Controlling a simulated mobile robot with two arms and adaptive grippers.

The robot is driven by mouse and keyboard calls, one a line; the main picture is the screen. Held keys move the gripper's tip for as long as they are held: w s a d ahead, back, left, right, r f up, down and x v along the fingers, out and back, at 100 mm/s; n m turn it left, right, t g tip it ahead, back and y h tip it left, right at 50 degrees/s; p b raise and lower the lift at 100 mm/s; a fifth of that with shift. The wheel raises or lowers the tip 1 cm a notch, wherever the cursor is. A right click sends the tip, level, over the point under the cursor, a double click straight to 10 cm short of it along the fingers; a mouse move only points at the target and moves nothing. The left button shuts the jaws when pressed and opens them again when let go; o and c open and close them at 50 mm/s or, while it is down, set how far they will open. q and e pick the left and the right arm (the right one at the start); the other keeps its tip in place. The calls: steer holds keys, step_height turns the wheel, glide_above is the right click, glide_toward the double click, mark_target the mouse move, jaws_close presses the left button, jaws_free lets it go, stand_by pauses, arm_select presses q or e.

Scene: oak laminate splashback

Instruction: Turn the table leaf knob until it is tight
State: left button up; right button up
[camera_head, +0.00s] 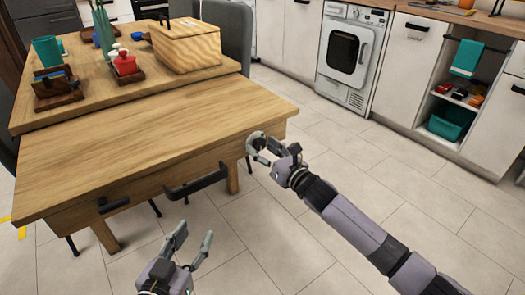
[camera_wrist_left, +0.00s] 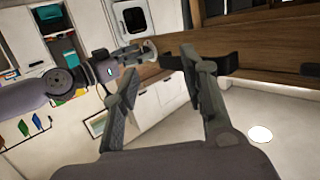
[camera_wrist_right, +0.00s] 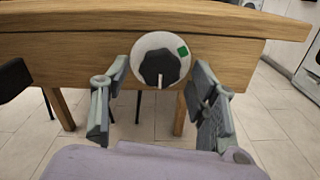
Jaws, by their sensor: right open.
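The table leaf knob (camera_wrist_right: 159,68) is a black grip on a white round dial, on the wooden table's (camera_head: 150,130) apron. Its white pointer line points down; a green square mark sits at the dial's upper right. My right gripper (camera_head: 264,150) is open at the table's right end, its fingers on the left and right of the knob in the right wrist view. I cannot tell whether they touch it. In the head view the gripper largely hides the knob. My left gripper (camera_head: 193,237) is open and empty in front of the table, below the black handle (camera_head: 197,181).
A smaller black handle (camera_head: 114,205) is on the apron further left. The leaf's top is bare. Cabinets and a washing machine (camera_head: 350,55) stand behind open tiled floor.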

steer(key=shift+w+a, duration=0.25)
steer(key=shift+w, duration=0.05)
arm_select(q)
steer(key=shift+w+d+r+t, duration=0.1)
steer(key=shift+r+t, duration=0.2)
steer(key=shift+r, duration=0.15)
arm_select(e)
steer(key=c, duration=1.2)
steer(key=shift+o, duration=0.2)
